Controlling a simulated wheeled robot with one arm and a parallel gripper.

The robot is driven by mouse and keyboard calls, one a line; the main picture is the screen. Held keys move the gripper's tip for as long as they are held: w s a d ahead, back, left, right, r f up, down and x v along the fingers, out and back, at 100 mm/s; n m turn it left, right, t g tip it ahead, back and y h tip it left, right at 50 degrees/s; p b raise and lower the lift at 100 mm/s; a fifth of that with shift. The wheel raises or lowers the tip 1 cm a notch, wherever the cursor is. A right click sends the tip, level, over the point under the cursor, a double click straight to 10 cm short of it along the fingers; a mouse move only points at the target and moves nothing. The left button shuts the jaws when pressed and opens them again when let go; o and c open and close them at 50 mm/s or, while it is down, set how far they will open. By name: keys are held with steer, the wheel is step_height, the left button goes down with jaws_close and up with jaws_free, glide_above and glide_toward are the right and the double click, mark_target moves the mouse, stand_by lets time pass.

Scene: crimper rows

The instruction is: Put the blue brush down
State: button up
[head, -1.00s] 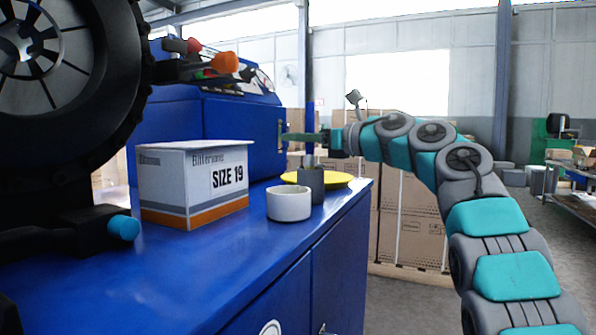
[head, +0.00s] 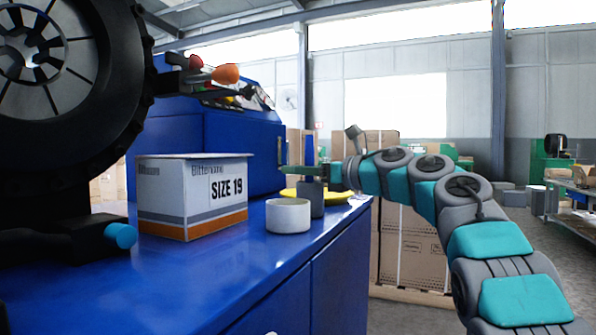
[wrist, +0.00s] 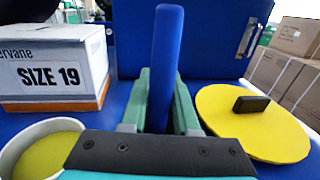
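The blue brush (wrist: 167,65) stands nearly upright between the green fingers of my gripper (wrist: 160,105), which are closed on its handle. In the head view the brush (head: 309,149) rises above my gripper (head: 308,171). Directly below the fingers is a small grey cup (head: 310,200) on the blue cabinet top. The brush's lower end is hidden; it appears to be inside the cup, but I cannot see whether it touches the bottom. The cup is hidden behind the gripper in the wrist view.
A white cup (head: 288,216) stands close to the left of the grey cup. A SIZE 19 box (head: 190,205) is further left. A yellow disc (wrist: 288,140) with a black block (wrist: 251,104) lies just behind. The blue cabinet edge (head: 345,225) is close on the right.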

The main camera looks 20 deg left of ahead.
steer(key=o, duration=0.4)
steer(key=shift+c, duration=0.2)
steer(key=shift+r, duration=0.2)
steer(key=b+v, duration=0.1)
steer(key=v, duration=1.1)
steer(key=shift+b, duration=0.3)
